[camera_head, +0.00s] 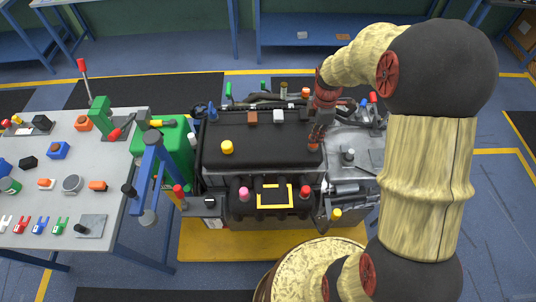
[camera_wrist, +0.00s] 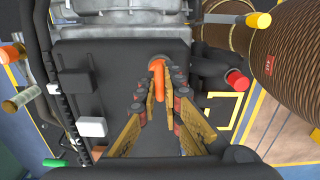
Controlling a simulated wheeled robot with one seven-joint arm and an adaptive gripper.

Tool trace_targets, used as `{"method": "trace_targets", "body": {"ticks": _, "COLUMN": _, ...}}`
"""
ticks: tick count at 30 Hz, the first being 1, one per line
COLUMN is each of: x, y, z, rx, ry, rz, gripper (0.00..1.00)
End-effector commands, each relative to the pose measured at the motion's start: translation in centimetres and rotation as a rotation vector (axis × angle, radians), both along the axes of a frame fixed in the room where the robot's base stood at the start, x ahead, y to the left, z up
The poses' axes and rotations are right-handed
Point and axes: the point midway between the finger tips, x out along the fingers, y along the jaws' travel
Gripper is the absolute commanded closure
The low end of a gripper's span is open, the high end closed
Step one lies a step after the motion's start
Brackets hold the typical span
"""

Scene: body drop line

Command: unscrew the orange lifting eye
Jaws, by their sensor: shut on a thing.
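The orange lifting eye (camera_wrist: 158,72) stands up from the dark engine cover (camera_wrist: 95,62) in the wrist view. My gripper (camera_wrist: 162,92) has its two wooden-looking fingers on either side of it and is shut on it. In the head view a bit of the orange eye (camera_head: 313,146) shows under my gripper (camera_head: 316,136), at the right edge of the black cover (camera_head: 262,160). The fingers hide part of the eye, and its thread is out of sight.
The engine carries several coloured caps, among them a yellow one (camera_head: 227,147) and a red one (camera_head: 305,191). A blue hoist-like post (camera_head: 150,170) stands at its left. Further left is a grey table (camera_head: 110,160) with small parts. Dark hoses (camera_wrist: 212,70) run close beside the eye.

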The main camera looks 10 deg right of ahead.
Motion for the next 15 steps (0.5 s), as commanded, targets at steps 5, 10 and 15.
{"method": "trace_targets", "body": {"ticks": 5, "x": -0.76, "y": 0.17, "z": -0.95, "rx": 0.004, "ry": 0.021, "rz": 0.0, "gripper": 1.0}}
{"method": "trace_targets", "body": {"ticks": 10, "x": -0.77, "y": 0.18, "z": -0.75, "rx": 0.004, "ry": 0.022, "rz": 0.0, "gripper": 1.0}}
{"method": "trace_targets", "body": {"ticks": 15, "x": -0.77, "y": 0.18, "z": -0.52, "rx": 0.004, "ry": 0.022, "rz": 0.0, "gripper": 1.0}}
